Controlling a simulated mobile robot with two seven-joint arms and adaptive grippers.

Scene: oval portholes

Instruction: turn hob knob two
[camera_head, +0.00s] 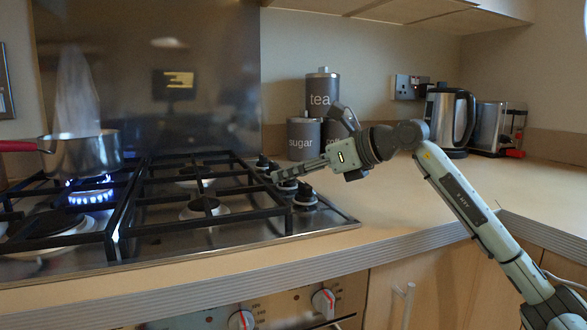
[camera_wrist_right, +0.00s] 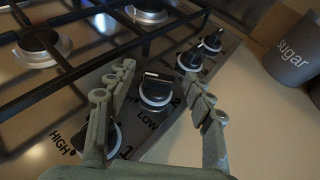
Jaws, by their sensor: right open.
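Hob knob two (camera_wrist_right: 157,92) is a black knob with a pale ring, a "2" and "LOW" printed beside it. My right gripper (camera_wrist_right: 160,80) is open in the right wrist view, with a finger on each side of this knob. I cannot tell whether either finger touches it. In the head view the right gripper (camera_head: 284,175) is over the knob row at the hob's right edge and partly hides it. Knob one (camera_wrist_right: 104,138) is near, partly behind the left finger. Two further knobs (camera_wrist_right: 190,60) lie beyond. My left gripper is not in view.
A steaming pan (camera_head: 85,155) stands over a lit blue flame (camera_head: 90,197) at the hob's left. Black grates (camera_head: 165,230) rise beside the knobs. A sugar canister (camera_head: 303,140) stands behind the gripper. A kettle (camera_head: 448,118) and toaster (camera_head: 497,128) are farther right. The right worktop is mostly clear.

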